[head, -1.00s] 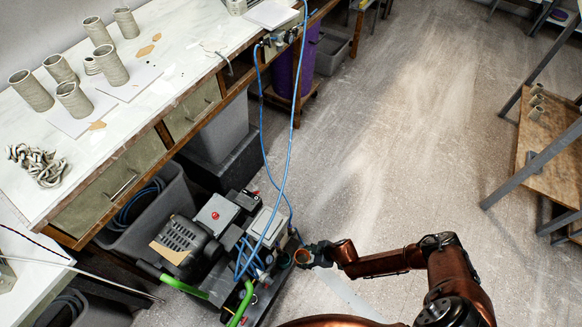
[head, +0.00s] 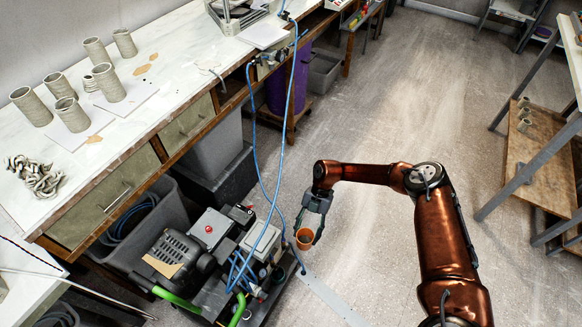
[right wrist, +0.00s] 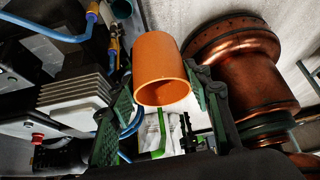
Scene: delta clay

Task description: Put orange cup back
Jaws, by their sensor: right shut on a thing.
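The orange cup (head: 304,238) is held by my right gripper (head: 312,222) in the head view, above the floor at the right side of the compressor. The right wrist view shows the cup (right wrist: 162,70) with its open rim facing the camera, between the two green fingers of my right gripper (right wrist: 160,98). The gripper is shut on the cup. My left gripper is in neither view.
A compressor (head: 185,252) with green handles and blue hoses stands close left of the cup. A workbench (head: 150,112) with several clay cylinders (head: 32,107) runs along the left. A wooden shelf (head: 530,160) stands at right. The middle floor (head: 370,115) is clear.

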